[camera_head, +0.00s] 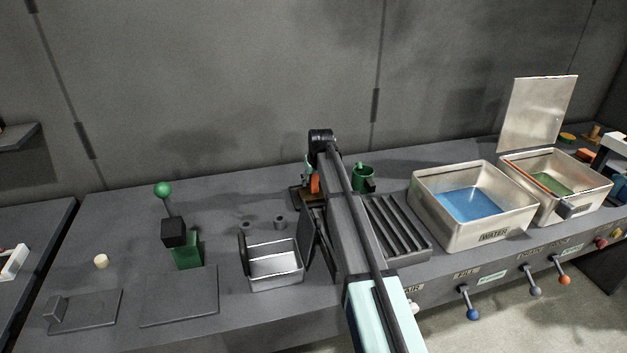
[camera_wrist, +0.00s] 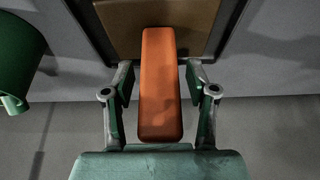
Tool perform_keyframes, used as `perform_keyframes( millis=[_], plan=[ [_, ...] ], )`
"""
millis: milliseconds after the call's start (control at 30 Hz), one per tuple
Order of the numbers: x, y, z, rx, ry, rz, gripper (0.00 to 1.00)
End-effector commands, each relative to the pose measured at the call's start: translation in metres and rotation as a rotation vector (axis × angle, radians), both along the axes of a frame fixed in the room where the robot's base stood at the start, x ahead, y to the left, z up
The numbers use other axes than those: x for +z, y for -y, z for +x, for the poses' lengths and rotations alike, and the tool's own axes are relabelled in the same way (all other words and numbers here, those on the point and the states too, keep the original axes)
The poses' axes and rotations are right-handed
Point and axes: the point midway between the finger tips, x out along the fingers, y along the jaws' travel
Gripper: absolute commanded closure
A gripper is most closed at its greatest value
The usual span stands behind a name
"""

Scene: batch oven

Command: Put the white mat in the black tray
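My gripper (camera_wrist: 160,80) is open in the wrist view, with one finger on each side of an orange handle (camera_wrist: 161,95). A narrow gap shows on both sides, so it does not grip it. The handle lies over a brown surface (camera_wrist: 200,22) with a dark frame. In the head view the orange handle (camera_head: 314,185) shows beneath my wrist, and my arm hides much around it. I cannot clearly pick out a white mat. A flat dark tray-like plate (camera_head: 180,300) lies at the front left, but I cannot tell whether it is the black tray.
A metal bin (camera_head: 287,272) stands left of my arm and a dark ribbed rack (camera_head: 405,232) right of it. A green mug (camera_head: 360,174) is behind. The water basin (camera_head: 455,235) and a lidded basin (camera_head: 600,197) stand right. A green-knobbed device (camera_head: 187,250) stands left.

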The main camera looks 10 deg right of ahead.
Motion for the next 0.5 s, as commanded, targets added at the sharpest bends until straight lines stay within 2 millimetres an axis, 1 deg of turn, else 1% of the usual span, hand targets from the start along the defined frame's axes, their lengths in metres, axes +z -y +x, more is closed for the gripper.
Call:
perform_keyframes(
  millis=[100, 267, 367, 500],
  plan=[
    [0.001, 0.000, 0.000, 0.000, 0.000, 0.000, 0.43],
    [0.010, 0.000, -0.003, 0.000, 0.002, 0.000, 0.43],
    [0.022, 0.001, -0.009, 0.000, 0.002, 0.000, 0.43],
    [0.046, 0.002, -0.019, 0.000, 0.004, 0.000, 0.43]
  ],
)
